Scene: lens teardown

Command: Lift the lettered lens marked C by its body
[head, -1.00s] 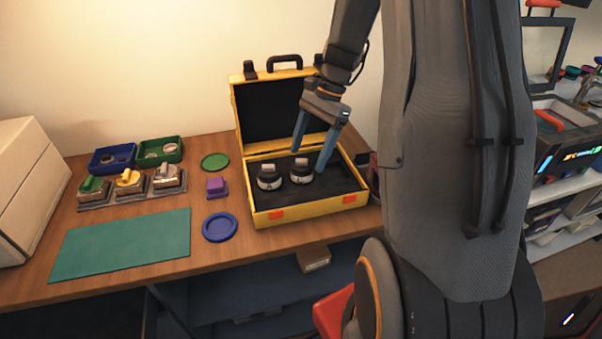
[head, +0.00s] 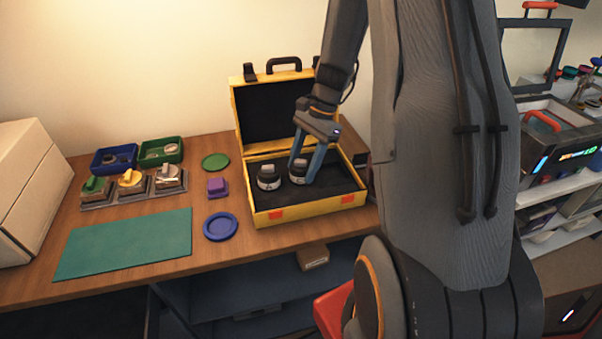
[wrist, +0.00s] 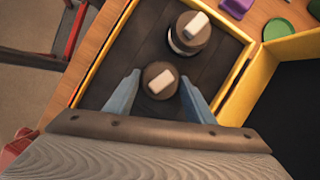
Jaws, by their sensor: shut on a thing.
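Two dark lenses with pale tags on top stand upright in the open yellow case (head: 310,211). The right lens (head: 299,167) is between the blue fingers of my gripper (head: 304,174), which are shut on its body. In the wrist view this lens (wrist: 160,81) sits between both fingertips (wrist: 158,88), still down in the case. The other lens (head: 268,178) stands just to its left, apart from the fingers; it also shows in the wrist view (wrist: 190,32). The letters are too small to read, so I cannot tell which lens is C.
The case's raised lid stands behind the lenses. Left of it are a purple block (head: 217,187), a blue dish (head: 220,227), a green disc (head: 215,162), a green mat (head: 125,243), blue (head: 113,172) and green (head: 160,163) bins and several metal fixtures (head: 131,181).

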